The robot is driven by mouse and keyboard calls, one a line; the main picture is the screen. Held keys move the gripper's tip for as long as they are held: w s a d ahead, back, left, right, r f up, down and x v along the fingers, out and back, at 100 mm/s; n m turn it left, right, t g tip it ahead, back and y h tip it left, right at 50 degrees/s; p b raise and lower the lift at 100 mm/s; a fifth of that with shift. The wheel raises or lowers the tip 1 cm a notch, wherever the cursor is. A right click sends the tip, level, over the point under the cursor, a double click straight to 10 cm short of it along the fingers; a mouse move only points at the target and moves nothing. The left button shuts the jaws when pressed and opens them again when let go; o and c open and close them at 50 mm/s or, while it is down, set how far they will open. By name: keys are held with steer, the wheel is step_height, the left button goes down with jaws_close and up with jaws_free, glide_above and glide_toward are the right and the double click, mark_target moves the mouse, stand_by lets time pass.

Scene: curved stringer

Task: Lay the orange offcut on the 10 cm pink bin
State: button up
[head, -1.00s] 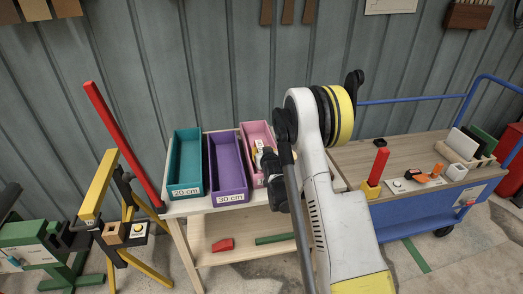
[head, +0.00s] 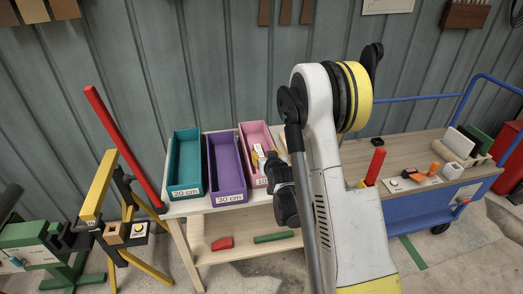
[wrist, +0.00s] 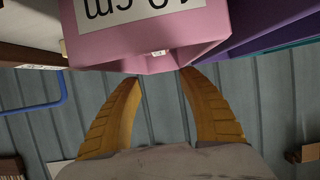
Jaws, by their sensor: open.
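The pink bin (head: 256,139) labelled 10 cm stands at the right of a row of three bins on a wooden table. In the wrist view its labelled end wall (wrist: 190,48) fills the top, with the label upside down. My gripper (head: 260,158) is at this near end of the bin. Its two yellow fingers (wrist: 160,78) are spread with nothing between them, their tips close to the bin's edge. Orange pieces (head: 434,168) show on the blue trolley at right; I cannot tell whether one is the offcut. The bin's inside is partly hidden by my gripper.
The teal bin (head: 185,140) and purple bin (head: 226,160) stand left of the pink one. A red piece (head: 222,243) and a green piece (head: 273,237) lie on the lower shelf. A tall red bar (head: 120,145) leans at the table's left.

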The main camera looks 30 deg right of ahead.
steer(key=s+a+r+n+g+y+b, duration=0.1)
steer(key=s+a+r+n+g+y, duration=0.15)
steer(key=s+a+r, duration=1.05)
steer(key=s+a+g, duration=0.1)
steer(key=s+a, duration=0.2)
steer(key=s, duration=0.6)
steer(key=s+a+r+g+y, duration=0.1)
steer(key=s+a+g, duration=0.1)
steer(key=s, duration=0.8)
steer(key=shift+s+a+n, duration=0.25)
steer(key=shift+a+n, duration=0.1)
steer(key=shift+a, duration=0.5)
